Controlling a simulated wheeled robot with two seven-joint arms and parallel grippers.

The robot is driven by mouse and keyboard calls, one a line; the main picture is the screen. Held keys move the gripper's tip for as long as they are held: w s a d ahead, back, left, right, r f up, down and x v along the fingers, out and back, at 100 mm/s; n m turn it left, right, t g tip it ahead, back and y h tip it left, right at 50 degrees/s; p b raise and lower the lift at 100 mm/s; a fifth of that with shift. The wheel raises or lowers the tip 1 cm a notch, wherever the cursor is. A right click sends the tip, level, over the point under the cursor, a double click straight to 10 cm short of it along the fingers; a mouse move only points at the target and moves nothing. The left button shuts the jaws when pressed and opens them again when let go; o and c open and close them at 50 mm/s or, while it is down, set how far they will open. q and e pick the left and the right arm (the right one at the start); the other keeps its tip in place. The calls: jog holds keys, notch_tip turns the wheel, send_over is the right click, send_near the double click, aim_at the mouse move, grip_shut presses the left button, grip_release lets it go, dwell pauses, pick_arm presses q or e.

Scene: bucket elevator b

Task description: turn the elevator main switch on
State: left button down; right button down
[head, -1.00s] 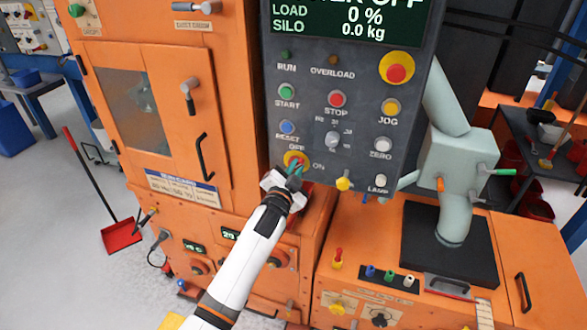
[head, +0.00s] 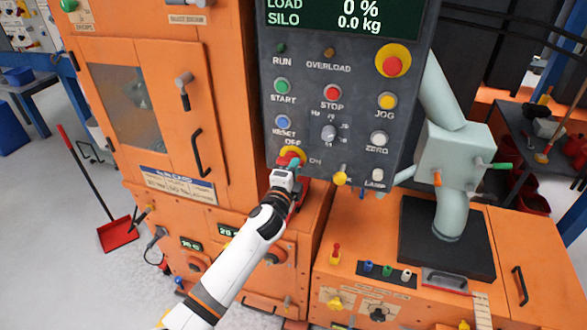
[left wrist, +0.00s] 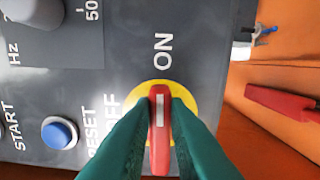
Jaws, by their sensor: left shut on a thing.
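The main switch is a red handle on a yellow disc at the lower left of the dark control panel, between the OFF and ON labels. In the left wrist view the red handle (left wrist: 159,125) with a white line stands between my green fingers, and the line points along the picture's upright, toward ON. In the head view the yellow disc (head: 292,154) is mostly covered by my gripper. My left gripper (head: 291,164) is shut on the red handle. The panel display (head: 345,14) reads LOAD 0 % and SILO 0.0 kg. My right gripper is not in view.
The control panel (head: 355,110) holds START, STOP, JOG, RESET, ZERO and LAMP controls close around the switch, and a red-yellow button (head: 393,62) at upper right. Orange cabinets (head: 175,120) stand at left, with a grey-green pipe unit (head: 455,155) at right.

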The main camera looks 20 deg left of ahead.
pick_arm(q)
jog(key=shift+f+m, duration=0.15)
jog(key=shift+m, duration=0.25)
jog(key=c, duration=1.4)
grip_release()
jog(key=s+b, duration=0.1)
jog(key=s, duration=1.1)
jog(key=shift+a, duration=0.25)
